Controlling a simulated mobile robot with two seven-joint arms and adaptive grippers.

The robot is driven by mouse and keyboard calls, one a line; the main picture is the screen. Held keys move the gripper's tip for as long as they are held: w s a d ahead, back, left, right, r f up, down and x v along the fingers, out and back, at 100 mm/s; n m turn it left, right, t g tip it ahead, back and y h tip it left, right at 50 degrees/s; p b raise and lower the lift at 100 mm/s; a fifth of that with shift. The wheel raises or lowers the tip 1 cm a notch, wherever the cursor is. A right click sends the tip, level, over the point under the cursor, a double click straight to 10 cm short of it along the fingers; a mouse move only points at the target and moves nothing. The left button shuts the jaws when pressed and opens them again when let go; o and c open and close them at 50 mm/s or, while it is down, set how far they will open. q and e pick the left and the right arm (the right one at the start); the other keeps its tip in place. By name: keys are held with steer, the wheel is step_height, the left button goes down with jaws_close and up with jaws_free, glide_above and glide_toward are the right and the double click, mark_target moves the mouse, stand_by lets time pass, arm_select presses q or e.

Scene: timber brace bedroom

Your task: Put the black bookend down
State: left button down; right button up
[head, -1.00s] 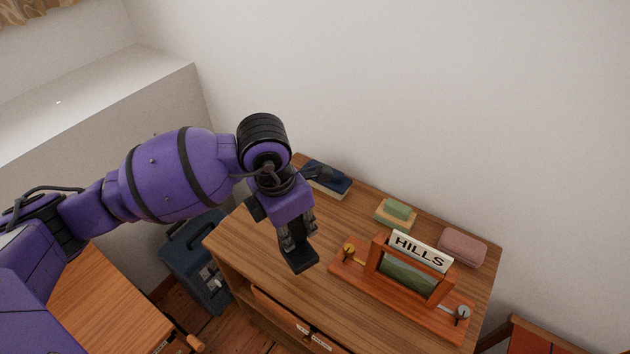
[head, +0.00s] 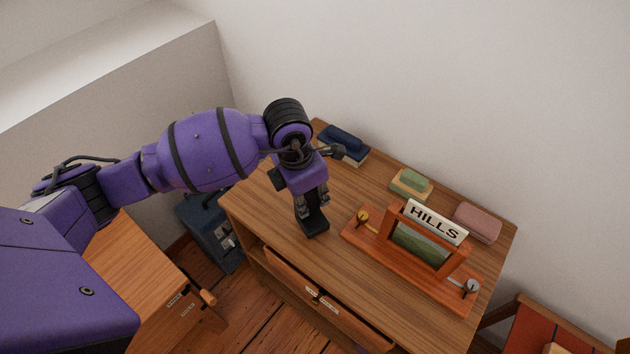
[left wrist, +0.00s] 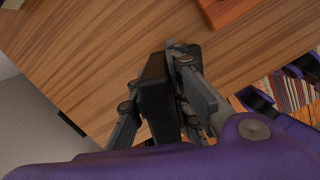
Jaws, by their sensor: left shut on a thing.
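My left gripper (head: 311,202) is over the front left part of the wooden desk top, pointing down. It is shut on the black bookend (head: 313,228), whose dark lower end shows below the fingers. In the left wrist view the bookend (left wrist: 154,92) is a dark upright slab between the fingers (left wrist: 160,105), with the striped wood top beyond it. I cannot tell whether the bookend touches the desk top (head: 270,212).
A wooden stand with a "HILLS" sign (head: 434,222) is right of the bookend. Along the back lie a dark blue item (head: 343,147), a green block on a tan base (head: 411,184) and a pink case (head: 477,222). A drawer (head: 318,298) is below the front edge. The desk's left front is bare.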

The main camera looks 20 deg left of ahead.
arm_select(q)
steer(key=shift+w, duration=0.1)
steer(key=c, duration=1.6)
jaws_free()
steer(key=shift+c, duration=0.2)
steer(key=r, duration=0.4)
steer(key=s+r, duration=0.1)
steer(key=r, duration=0.3)
steer(key=a+r, duration=0.1)
steer(key=r, duration=0.3)
steer(key=shift+s+a, duration=0.1)
steer(key=shift+s, duration=0.15)
